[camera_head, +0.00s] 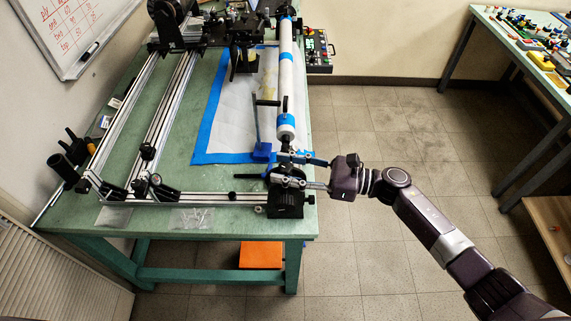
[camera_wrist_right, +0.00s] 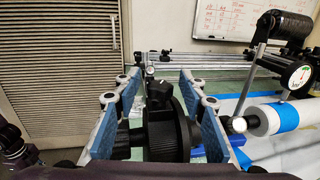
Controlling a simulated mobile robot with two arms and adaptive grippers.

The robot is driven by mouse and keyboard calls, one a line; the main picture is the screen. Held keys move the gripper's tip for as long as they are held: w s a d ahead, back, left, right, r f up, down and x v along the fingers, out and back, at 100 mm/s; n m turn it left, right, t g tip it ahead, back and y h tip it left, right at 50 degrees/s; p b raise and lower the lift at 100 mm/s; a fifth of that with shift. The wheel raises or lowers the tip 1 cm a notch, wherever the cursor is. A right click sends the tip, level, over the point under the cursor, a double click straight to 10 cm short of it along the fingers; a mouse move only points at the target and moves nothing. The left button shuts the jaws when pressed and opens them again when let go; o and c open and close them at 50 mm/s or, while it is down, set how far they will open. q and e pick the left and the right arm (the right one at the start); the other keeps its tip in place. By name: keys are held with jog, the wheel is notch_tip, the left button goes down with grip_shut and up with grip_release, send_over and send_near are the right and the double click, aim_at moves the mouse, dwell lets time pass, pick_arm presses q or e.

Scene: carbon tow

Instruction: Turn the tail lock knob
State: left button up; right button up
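The black tail block (camera_head: 285,204) stands at the near right corner of the green table, at the end of the white roller. In the right wrist view, a small black knob (camera_wrist_right: 158,93), apparently the tail lock knob, sits on top of the round black tail block (camera_wrist_right: 168,135). My right gripper (camera_head: 277,167) reaches in from the right above the block. It is open. In the wrist view its blue-padded fingers (camera_wrist_right: 158,84) stand on either side of the knob, with visible gaps. In the head view the gripper hides the knob. My left gripper is not in view.
The white roller (camera_head: 287,75) with blue bands runs back from the tail block. Aluminium rails (camera_head: 190,197) frame the table's left and front. Open floor (camera_head: 390,130) lies to the right.

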jog(key=c, duration=0.7)
grip_shut()
jog(key=shift+m+t, duration=0.4)
jog(key=m+t+h, duration=0.2)
jog(key=t, duration=0.2)
jog(key=shift+s+m, duration=0.1)
jog(key=shift+m, duration=0.3)
jog(key=m+t+h, duration=0.4)
jog(key=t, duration=0.1)
jog(key=shift+t+h, duration=0.3)
jog(key=m+t+h+b, duration=0.1)
jog(key=m+t+h, duration=0.1)
jog(key=m+h, duration=0.2)
jog(key=shift+f+t+h, duration=0.1)
jog(key=shift+t+h, duration=0.3)
jog(key=shift+m+t+h+b, duration=0.25)
jog(key=shift+m+h+b, duration=0.7)
jog(key=shift+h, duration=0.7)
jog(key=shift+m+t+h+b, duration=0.25)
jog(key=shift+m+h+b, duration=0.5)
jog(key=shift+m+h, duration=0.65)
jog(key=shift+n+h, duration=0.25)
jog(key=shift+h, duration=0.1)
